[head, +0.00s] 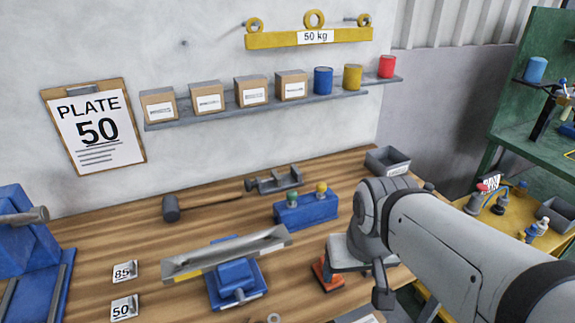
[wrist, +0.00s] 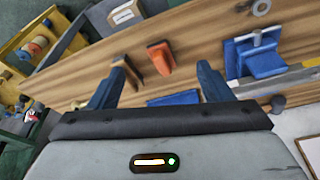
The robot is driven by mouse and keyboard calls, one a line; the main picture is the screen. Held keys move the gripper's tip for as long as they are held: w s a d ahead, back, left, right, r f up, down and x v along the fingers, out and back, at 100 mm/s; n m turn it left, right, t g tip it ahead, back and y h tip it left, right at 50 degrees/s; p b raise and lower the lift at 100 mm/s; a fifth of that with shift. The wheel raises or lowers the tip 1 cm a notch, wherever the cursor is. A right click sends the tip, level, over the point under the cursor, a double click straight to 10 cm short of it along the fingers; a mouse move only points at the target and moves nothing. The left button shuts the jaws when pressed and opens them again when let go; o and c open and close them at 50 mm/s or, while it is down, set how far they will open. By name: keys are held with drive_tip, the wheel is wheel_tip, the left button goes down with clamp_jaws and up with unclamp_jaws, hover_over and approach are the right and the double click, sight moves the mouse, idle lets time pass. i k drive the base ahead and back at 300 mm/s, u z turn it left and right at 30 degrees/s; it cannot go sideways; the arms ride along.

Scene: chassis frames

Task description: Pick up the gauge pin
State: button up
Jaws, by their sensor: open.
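A blue block (head: 306,212) stands on the bench, with a green-topped pin (head: 292,197) and a yellow-topped pin (head: 321,188) upright in it. These look like gauge pins, but I cannot tell which one is meant. A blue block (wrist: 175,98) shows partly in the wrist view, low between the fingers; its pins are hidden there. My gripper (wrist: 161,68) is open and empty, its two blue fingers wide apart above the bench. In the head view, my arm reaches in from the right, and the gripper end is right of the block.
An orange wedge-like piece (wrist: 160,57) lies on the bench under my gripper. A blue vise (head: 236,284) with a long metal bar (head: 225,252) stands left. A mallet (head: 172,208), a grey clamp (head: 274,180) and a grey bin (head: 388,160) are at the back.

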sight(292, 195)
drive_tip(key=u, duration=1.2)
drive_tip(key=k, duration=1.55)
drive_tip(key=z, duration=0.55)
drive_tip(key=i, duration=1.7)
drive_tip(key=z, duration=0.05)
